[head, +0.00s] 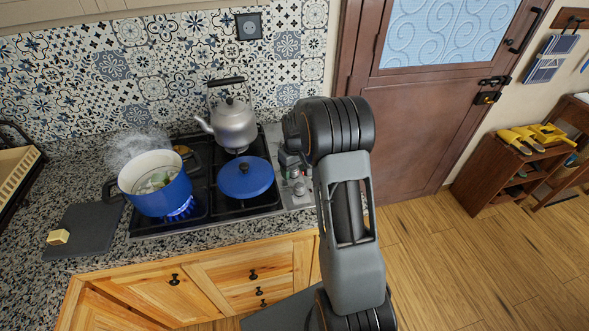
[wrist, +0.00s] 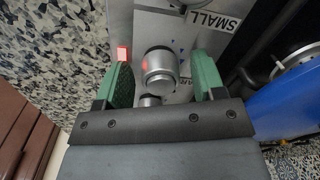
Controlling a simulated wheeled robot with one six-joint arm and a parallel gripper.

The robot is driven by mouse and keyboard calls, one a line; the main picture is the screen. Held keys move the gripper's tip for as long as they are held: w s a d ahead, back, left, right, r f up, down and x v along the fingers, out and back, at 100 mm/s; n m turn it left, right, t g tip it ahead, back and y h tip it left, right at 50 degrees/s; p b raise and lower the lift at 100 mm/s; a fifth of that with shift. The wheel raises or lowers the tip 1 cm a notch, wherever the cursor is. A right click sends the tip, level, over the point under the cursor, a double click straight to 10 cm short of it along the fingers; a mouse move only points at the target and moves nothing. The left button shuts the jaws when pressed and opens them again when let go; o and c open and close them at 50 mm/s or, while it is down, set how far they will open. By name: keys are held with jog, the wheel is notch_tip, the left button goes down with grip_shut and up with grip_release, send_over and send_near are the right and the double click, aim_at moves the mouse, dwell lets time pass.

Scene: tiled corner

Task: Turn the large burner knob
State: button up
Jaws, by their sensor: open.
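A silver round knob (wrist: 160,72) sits on the steel control panel (wrist: 145,20), between the two green fingers of my gripper (wrist: 163,68) in the wrist view. The fingers are open, with a gap on both sides of the knob. A second knob (wrist: 150,100) shows just below it, partly hidden by my gripper. A label reading SMALL (wrist: 215,19) is at the upper right. In the head view, knobs (head: 299,188) show beside my arm; my fingertips there are mostly hidden.
A steaming blue pot (head: 160,200) stands over a lit blue flame (head: 181,210). A lidded blue pan (head: 245,180) and a kettle (head: 233,127) stand on the hob near the panel. A red light (wrist: 123,53) glows beside the left finger. A dark board (head: 85,235) lies left.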

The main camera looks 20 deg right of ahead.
jog(key=shift+c, duration=0.2)
jog(key=c, duration=0.9)
jog(key=shift+m, duration=0.4)
jog(key=m+b, duration=0.1)
jog(key=m, duration=0.3)
jog(key=shift+m+b, duration=0.3)
jog(key=shift+m, duration=0.1)
jog(key=m+b, duration=0.1)
jog(key=m, duration=0.4)
jog(key=shift+m, duration=0.3)
jog(key=o, duration=0.9)
